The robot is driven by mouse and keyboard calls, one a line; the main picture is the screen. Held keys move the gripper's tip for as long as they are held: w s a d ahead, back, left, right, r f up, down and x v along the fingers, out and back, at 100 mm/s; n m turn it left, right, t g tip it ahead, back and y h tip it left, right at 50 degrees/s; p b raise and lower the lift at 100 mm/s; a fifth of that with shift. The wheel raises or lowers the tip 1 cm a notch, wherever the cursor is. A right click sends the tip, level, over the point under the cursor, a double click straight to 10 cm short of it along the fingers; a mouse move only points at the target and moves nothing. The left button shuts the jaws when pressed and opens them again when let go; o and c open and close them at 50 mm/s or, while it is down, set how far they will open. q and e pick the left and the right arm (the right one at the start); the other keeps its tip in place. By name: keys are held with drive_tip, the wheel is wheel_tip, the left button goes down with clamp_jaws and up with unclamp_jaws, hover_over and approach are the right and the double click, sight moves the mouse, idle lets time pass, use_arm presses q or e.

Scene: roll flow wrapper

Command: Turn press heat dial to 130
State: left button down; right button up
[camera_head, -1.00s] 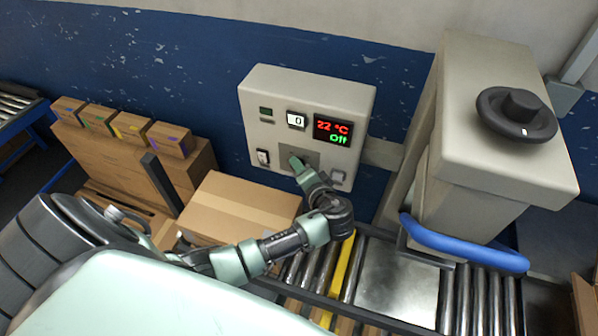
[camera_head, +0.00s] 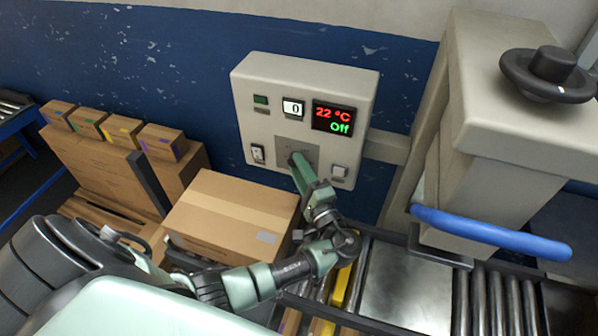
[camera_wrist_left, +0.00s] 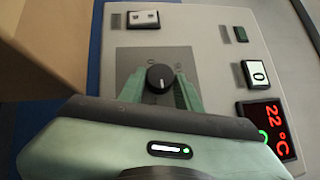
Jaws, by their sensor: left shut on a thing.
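The press heat dial (camera_wrist_left: 160,77) is a small round black knob with a white pointer line, on a grey square plate of the control box (camera_head: 361,92). My left gripper (camera_head: 295,159) reaches it from the front. In the left wrist view its two green fingers stand on either side of the dial, shut on it. In the head view the gripper mostly hides the dial. My right gripper is not in view.
The box also carries a rocker switch (camera_head: 257,153) and another switch (camera_head: 339,171). The press (camera_head: 500,130) with a black handwheel (camera_head: 548,74) and blue bar (camera_head: 490,232) stands right.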

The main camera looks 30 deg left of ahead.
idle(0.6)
use_arm(q)
drive_tip(key=c, duration=1)
unclamp_jaws()
drive_tip(key=shift+a+t, duration=0.1)
drive_tip(key=shift+t, duration=0.2)
drive_tip(key=b+v, duration=0.3)
drive_tip(key=v, duration=0.4)
drive_tip(key=shift+s+d, duration=0.15)
drive_tip(key=shift+d, duration=0.2)
drive_tip(key=shift+f, duration=0.1)
